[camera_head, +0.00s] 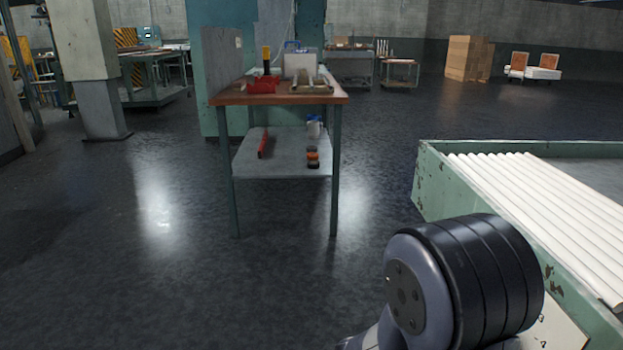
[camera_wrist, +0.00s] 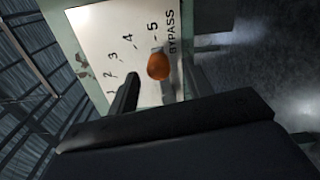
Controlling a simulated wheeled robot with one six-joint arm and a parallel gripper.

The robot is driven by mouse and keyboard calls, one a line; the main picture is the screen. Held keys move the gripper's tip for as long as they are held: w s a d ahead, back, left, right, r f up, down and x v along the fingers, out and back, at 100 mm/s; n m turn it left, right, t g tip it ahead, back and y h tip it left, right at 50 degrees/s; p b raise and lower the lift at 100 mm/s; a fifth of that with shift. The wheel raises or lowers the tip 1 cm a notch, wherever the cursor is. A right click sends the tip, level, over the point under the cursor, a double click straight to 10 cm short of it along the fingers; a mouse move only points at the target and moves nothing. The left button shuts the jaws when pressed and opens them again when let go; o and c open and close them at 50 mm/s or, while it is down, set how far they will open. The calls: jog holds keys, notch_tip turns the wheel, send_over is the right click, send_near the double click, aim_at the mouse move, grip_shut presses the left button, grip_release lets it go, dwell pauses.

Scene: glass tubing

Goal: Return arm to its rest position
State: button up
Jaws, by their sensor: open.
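In the wrist view, my gripper (camera_wrist: 159,70) is open, with dark fingers on either side of an orange knob (camera_wrist: 158,67) as seen from this camera. I cannot tell how far the knob is from the fingers, and nothing is seen gripped. The knob is on a white panel (camera_wrist: 92,28) marked 1 to 5 and BYPASS, and it appears near the 5. In the head view, my dark, rounded arm joint fills the lower right and my gripper is out of sight.
A green-framed bench (camera_head: 432,185) with white tubes (camera_head: 535,205) stands right, close behind my arm. A small wooden-topped table (camera_head: 225,97) holding tools stands ahead. Cardboard boxes (camera_head: 466,57) are far back. Open dark floor (camera_head: 110,260) lies on the left.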

jog(key=d, duration=0.1)
jog(key=d+r+p, duration=0.1)
jog(key=d, duration=0.1)
jog(key=shift+d+n, duration=0.2)
jog(key=shift+n, duration=0.1)
jog(key=shift+w+r+n+p, duration=0.15)
jog(key=shift+r+n+p, duration=0.15)
jog(key=shift+n+p, duration=0.55)
